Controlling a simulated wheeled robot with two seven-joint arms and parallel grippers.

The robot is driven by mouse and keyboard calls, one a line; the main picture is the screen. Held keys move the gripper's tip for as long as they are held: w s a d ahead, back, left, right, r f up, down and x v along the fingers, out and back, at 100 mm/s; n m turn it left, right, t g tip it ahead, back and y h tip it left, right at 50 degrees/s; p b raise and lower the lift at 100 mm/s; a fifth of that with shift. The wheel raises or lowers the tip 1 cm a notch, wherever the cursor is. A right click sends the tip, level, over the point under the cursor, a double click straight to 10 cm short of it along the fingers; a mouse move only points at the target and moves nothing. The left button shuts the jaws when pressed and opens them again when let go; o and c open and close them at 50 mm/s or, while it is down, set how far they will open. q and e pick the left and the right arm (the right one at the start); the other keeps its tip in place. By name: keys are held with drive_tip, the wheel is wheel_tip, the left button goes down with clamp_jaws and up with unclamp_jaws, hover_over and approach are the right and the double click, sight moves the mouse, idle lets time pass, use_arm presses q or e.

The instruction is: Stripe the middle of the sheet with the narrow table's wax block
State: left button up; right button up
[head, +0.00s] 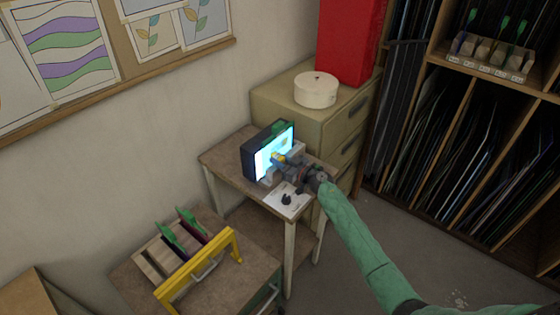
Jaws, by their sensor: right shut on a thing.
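A lit, pale cyan sheet (265,159) stands upright in a dark box-like frame (252,164) on the narrow table (227,158). My right gripper (284,161) reaches in from the lower right, in front of the sheet. It is shut on a small piece with yellow and blue on it, which appears to be the wax block (279,158). The block is at or very near the sheet's middle; whether it touches cannot be told. The gripper and block hide part of the sheet. My left gripper is out of view.
A white panel with a dark knob (288,200) lies at the table's front. A cabinet (292,111) with a round white tin (316,90) stands behind. A lower surface at front left holds a rack (150,262) and a yellow frame (205,262). Open floor lies right.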

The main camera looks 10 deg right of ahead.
sight(282, 145)
drive_tip(key=shift+w+a, duration=0.35)
drive_tip(key=shift+w, duration=0.15)
drive_tip(key=shift+d, duration=0.1)
idle(0.3)
drive_tip(key=shift+w+d, duration=0.55)
drive_tip(key=shift+d, duration=0.2)
drive_tip(key=shift+w+d, duration=0.55)
drive_tip(key=shift+d, duration=0.2)
drive_tip(key=shift+w+d, duration=1.25)
drive_tip(key=shift+d, duration=0.2)
drive_tip(key=shift+s+a, duration=0.1)
drive_tip(key=shift+a, duration=0.05)
drive_tip(key=shift+s+a, duration=0.75)
drive_tip(key=shift+a, duration=0.25)
drive_tip(key=shift+s+a, duration=0.75)
drive_tip(key=shift+a, duration=0.2)
drive_tip(key=shift+s+a, duration=0.75)
drive_tip(key=shift+a, duration=0.25)
drive_tip(key=shift+v, duration=3)
